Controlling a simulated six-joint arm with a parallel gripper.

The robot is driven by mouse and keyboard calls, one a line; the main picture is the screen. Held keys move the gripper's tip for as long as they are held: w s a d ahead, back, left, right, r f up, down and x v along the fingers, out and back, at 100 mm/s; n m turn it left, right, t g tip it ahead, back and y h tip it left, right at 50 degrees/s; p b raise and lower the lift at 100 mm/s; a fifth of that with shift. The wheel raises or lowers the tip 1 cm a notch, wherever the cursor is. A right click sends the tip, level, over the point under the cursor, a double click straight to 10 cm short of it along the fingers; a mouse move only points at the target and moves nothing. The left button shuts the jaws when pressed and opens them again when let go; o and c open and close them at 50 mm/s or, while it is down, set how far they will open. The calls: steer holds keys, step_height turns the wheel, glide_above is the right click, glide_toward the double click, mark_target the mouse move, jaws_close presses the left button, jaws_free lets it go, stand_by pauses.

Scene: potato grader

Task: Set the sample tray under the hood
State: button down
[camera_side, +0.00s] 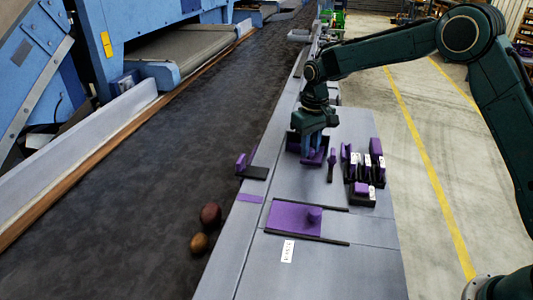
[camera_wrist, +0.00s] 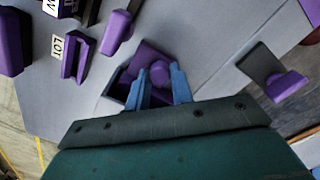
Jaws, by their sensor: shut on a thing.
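My gripper (camera_side: 312,147) has blue fingers and points down over the grey bench. In the wrist view my gripper (camera_wrist: 158,88) is shut on a round purple knob (camera_wrist: 160,73). The knob belongs to a purple piece (camera_wrist: 147,56), which I take to be the sample tray. The purple piece also shows below the fingers in the side view (camera_side: 312,159). A dark box-like housing (camera_side: 293,142) with purple parts, possibly the hood, stands around or beside it. Its dark edge shows in the wrist view (camera_wrist: 116,90). My fingers hide how the two meet.
A purple plate with a knob (camera_side: 290,216) lies between dark rails nearer the camera. Dark holders with purple blocks (camera_side: 361,193) stand to the right, and a dark-and-purple stand (camera_side: 255,172) to the left. Two potatoes (camera_side: 210,213) lie on the dark belt (camera_side: 140,210).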

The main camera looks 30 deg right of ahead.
steer(key=shift+w+d, duration=0.2)
steer(key=shift+w, duration=0.05)
steer(key=c, duration=1.5)
jaws_free()
steer(key=o, duration=0.3)
steer(key=shift+s, duration=0.1)
step_height(320, 180, up, 14)
